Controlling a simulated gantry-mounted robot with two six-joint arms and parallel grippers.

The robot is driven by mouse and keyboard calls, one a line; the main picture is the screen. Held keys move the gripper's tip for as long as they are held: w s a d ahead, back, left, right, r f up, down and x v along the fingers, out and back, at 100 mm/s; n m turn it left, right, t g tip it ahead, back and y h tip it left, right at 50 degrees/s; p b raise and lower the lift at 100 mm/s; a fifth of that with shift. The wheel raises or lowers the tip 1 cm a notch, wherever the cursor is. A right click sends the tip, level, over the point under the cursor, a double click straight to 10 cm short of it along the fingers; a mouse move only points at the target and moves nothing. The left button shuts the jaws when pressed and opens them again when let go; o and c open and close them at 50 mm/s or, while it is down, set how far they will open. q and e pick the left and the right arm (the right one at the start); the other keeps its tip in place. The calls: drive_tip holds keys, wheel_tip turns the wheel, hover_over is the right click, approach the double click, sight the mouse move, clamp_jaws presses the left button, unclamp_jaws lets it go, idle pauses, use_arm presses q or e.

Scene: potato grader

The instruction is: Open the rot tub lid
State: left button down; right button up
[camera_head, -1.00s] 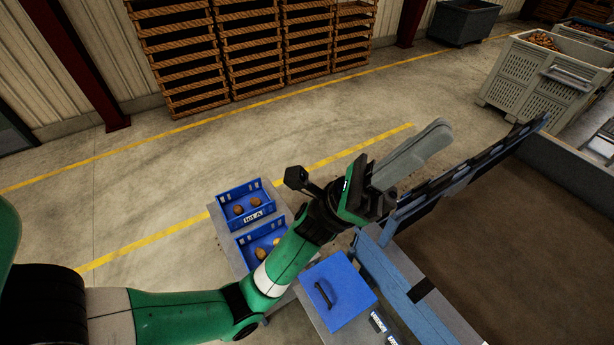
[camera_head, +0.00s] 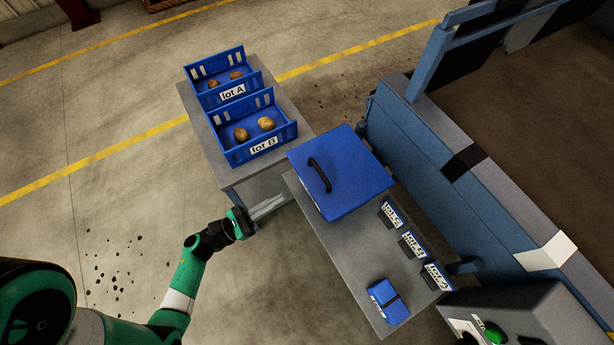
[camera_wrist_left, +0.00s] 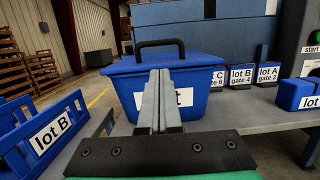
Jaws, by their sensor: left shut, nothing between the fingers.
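The rot tub is a blue box on a grey table with its blue lid (camera_head: 341,168) shut on top. A black handle (camera_head: 320,175) stands on the lid toward its left side. In the left wrist view the handle (camera_wrist_left: 160,44) arches above the lid (camera_wrist_left: 200,64), and my fingers partly cover the tub's white label. My left gripper (camera_head: 268,208) is shut and empty, left of the tub and apart from it in the head view. In the left wrist view its fingertips (camera_wrist_left: 158,75) show in front of the tub. My right gripper is not in view.
Blue crates marked lot A (camera_head: 228,77) and lot B (camera_head: 253,129), holding potatoes, stand on a second table left of the tub. Several small label blocks (camera_head: 412,243) and a blue box (camera_head: 388,301) lie nearby. The blue grader frame (camera_head: 440,165) borders the right.

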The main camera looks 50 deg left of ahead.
sight(308, 184)
use_arm(q)
drive_tip(key=b+x, duration=0.1)
drive_tip(key=x, duration=0.9)
drive_tip(key=shift+r, duration=0.1)
